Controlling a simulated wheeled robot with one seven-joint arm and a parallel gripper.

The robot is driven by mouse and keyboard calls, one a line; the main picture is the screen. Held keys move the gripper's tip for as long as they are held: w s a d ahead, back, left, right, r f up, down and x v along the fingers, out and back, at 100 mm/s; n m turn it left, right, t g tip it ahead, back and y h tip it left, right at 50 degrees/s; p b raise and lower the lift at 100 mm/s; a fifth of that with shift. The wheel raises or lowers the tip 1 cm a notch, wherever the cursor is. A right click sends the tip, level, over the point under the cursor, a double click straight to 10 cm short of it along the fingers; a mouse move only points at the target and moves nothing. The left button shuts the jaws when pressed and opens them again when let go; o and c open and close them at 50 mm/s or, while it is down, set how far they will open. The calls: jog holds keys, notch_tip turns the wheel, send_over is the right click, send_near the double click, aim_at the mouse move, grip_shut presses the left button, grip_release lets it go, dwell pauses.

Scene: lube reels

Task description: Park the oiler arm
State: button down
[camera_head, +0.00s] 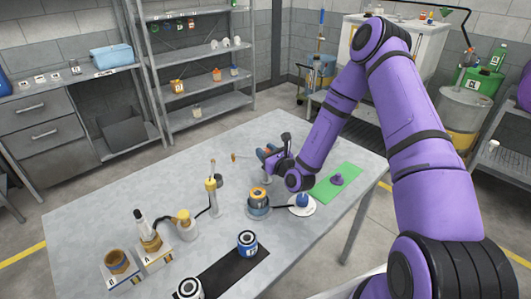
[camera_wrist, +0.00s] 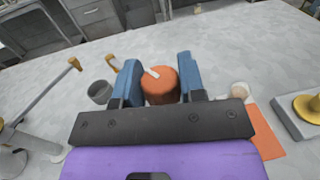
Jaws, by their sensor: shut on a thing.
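My gripper (camera_head: 272,157) is over the middle of the table, toward its far side. In the wrist view, its blue fingers (camera_wrist: 158,82) stand on both sides of an orange cylinder (camera_wrist: 162,88) with a white mark on top, and are shut on it. I cannot tell whether this cylinder belongs to the oiler arm. A thin rod (camera_wrist: 48,94) with a yellow tip slants up at the left of the wrist view. A small orange knob (camera_head: 235,157) shows left of my gripper in the head view. The cylinder's lower part is hidden.
A yellow-topped post (camera_head: 211,186) stands left of the reel. The table's far left is clear.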

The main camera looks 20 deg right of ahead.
jog(key=shift+m+h, duration=0.4)
jog(key=shift+h, duration=0.2)
jog(key=c, duration=0.7)
grip_release()
jog(key=v, duration=1)
jog(key=shift+s, duration=0.4)
jog(key=shift+d+f, duration=0.1)
